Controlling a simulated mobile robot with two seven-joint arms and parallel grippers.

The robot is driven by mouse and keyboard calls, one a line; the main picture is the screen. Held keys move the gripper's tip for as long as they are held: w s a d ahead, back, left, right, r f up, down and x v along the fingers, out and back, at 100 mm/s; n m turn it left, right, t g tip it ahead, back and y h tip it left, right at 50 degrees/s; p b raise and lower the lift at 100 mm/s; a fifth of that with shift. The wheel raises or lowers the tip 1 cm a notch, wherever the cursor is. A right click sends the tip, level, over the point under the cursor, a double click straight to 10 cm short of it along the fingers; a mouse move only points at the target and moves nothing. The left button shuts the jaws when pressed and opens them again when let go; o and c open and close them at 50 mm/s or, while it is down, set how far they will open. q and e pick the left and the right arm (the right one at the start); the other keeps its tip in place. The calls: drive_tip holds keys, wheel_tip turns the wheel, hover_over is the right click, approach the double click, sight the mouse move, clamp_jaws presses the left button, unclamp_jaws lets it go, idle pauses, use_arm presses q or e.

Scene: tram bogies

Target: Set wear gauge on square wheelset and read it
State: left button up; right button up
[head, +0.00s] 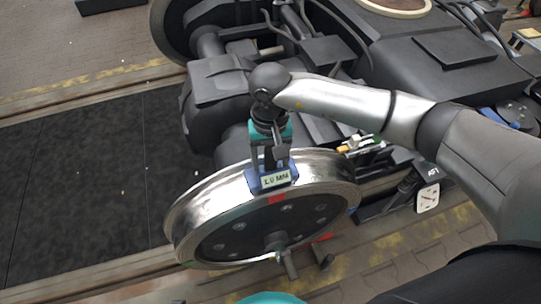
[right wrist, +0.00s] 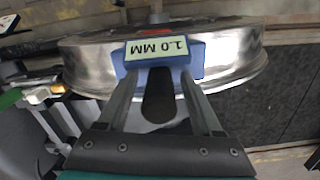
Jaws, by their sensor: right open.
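The blue wear gauge (head: 272,180) sits on the top of the rim of the near shiny wheel (head: 208,207). Its pale display reads 1.0 MM; the right wrist view shows the same display (right wrist: 157,49) upside down. A red mark (head: 277,199) is on the wheel face just below the gauge. My right gripper (head: 270,160) is directly above the gauge, pointing down. Its fingers (right wrist: 160,95) are open, one on each side of the gauge's dark upright grip (right wrist: 158,97). I cannot tell whether they touch the gauge. My left gripper is not in view.
The dark bogie frame (head: 440,70) fills the upper right, with another wheel (head: 172,30) behind. A white dial card (head: 428,198) is at the right, beside a dark tag. A dark mat (head: 80,185) covers clear floor at the left.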

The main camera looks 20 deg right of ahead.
drive_tip(key=shift+r, duration=0.15)
use_arm(q)
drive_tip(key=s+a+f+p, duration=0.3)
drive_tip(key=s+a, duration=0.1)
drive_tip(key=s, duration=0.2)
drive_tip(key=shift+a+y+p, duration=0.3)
drive_tip(key=shift+p, duration=0.05)
use_arm(e)
drive_tip(key=r, duration=1.2)
drive_tip(key=shift+w+r, duration=0.15)
drive_tip(key=shift+w, duration=0.05)
